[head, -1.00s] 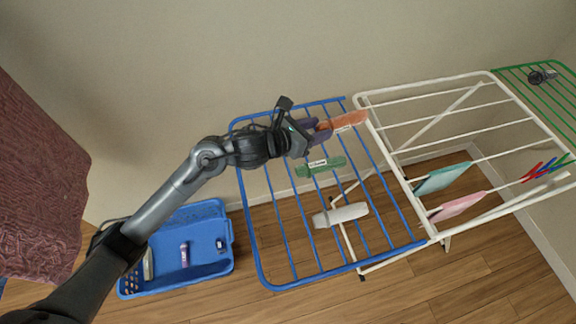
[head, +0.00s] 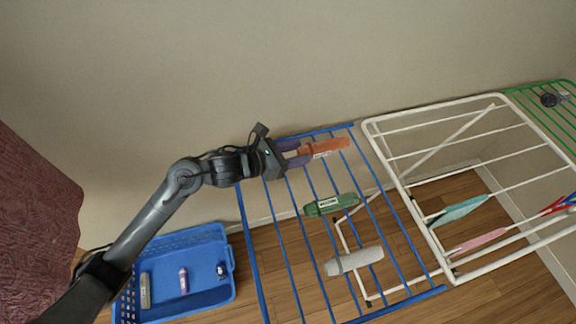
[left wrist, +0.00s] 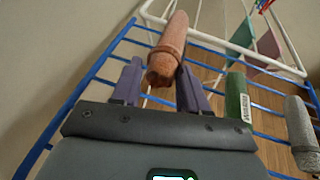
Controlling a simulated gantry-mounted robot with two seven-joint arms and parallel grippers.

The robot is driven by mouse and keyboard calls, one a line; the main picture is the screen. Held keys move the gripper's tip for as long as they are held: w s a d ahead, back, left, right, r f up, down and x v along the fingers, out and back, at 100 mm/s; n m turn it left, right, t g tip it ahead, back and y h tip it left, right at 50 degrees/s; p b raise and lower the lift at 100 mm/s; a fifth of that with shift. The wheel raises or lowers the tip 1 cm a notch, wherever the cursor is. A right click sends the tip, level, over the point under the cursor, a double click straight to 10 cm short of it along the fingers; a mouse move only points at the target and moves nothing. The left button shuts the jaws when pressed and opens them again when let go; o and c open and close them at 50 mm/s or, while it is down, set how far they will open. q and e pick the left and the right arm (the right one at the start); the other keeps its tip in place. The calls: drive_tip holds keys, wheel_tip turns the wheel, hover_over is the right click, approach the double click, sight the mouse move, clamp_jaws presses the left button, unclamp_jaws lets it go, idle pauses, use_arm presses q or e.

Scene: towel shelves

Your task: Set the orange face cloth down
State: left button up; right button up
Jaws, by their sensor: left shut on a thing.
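My right gripper is not in view.
On the blue rack (head: 263,285) lie a green roll (head: 331,204) and a grey-white roll (head: 355,261). A blue basket (head: 228,295) with small items stands on the floor. A white rack (head: 380,160) with hanging cloths stands to the right. Bars between the rolls are bare.

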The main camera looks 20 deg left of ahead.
use_arm(q)
drive_tip(key=shift+s+a+f, duration=0.65)
drive_tip(key=shift+s+a, duration=0.05)
drive_tip(key=shift+a, duration=0.2)
drive_tip(key=shift+f, duration=2.05)
drive_tip(key=shift+f, duration=0.15)
drive_tip(key=o, duration=0.6)
drive_tip(key=shift+b, duration=0.3)
drive_tip(key=o, duration=0.5)
